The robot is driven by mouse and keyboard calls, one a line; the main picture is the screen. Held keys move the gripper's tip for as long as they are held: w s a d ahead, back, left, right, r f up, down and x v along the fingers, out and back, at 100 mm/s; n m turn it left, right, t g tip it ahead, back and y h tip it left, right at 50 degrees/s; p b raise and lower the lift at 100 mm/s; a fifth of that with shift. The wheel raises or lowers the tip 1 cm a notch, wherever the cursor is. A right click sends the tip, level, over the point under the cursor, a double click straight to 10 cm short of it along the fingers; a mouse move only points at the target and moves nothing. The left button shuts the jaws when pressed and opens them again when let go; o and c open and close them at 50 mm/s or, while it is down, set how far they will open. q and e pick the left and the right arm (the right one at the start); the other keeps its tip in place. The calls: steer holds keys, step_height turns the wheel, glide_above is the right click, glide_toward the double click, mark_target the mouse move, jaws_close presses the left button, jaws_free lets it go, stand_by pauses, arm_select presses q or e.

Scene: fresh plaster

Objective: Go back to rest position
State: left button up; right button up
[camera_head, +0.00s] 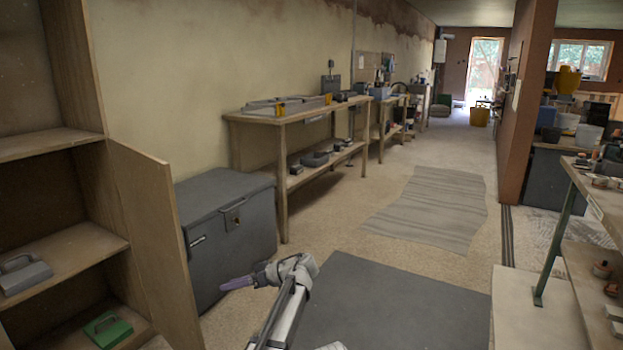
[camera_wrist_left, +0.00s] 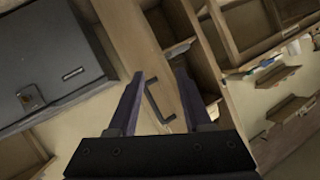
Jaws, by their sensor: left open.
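My left gripper (camera_head: 238,283) has purple fingers and reaches out from the bottom middle of the head view, pointing left in front of the dark grey chest. In the left wrist view its two fingers (camera_wrist_left: 158,88) stand apart with nothing between them. Beyond them shows a wooden cabinet door (camera_wrist_left: 130,40) with a dark bar handle (camera_wrist_left: 153,103). The fingers appear clear of the handle. In the head view the cabinet door (camera_head: 150,230) stands open at the left. My right gripper is in neither view.
The dark grey chest (camera_head: 225,240) stands just beyond the cabinet door. Cabinet shelves (camera_head: 75,265) hold a grey tool and a green case (camera_head: 108,328). A workbench (camera_head: 300,115) lines the wall. A dark mat (camera_head: 390,305) and open floor lie ahead; a shelf rack (camera_head: 590,190) stands right.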

arm_select(q)
steer(key=s+f+m+g+h, duration=0.1)
steer(key=s+f+m+h, duration=0.4)
steer(key=s, duration=0.5)
steer(key=s+f+m+h, duration=0.3)
steer(key=s+f+h, duration=0.1)
steer(key=s+f, duration=0.5)
steer(key=s+d+m+g+h, duration=0.1)
steer(key=s+d+m+h, duration=0.2)
steer(key=s+d+m, duration=0.85)
steer(key=d+r+n+p, duration=0.2)
steer(key=r+p, duration=1.7)
steer(key=s+d+r+n+p, duration=0.1)
steer(key=d+r+n+p, duration=0.1)
steer(key=r+p, duration=1.7)
steer(key=shift+s+d, duration=0.25)
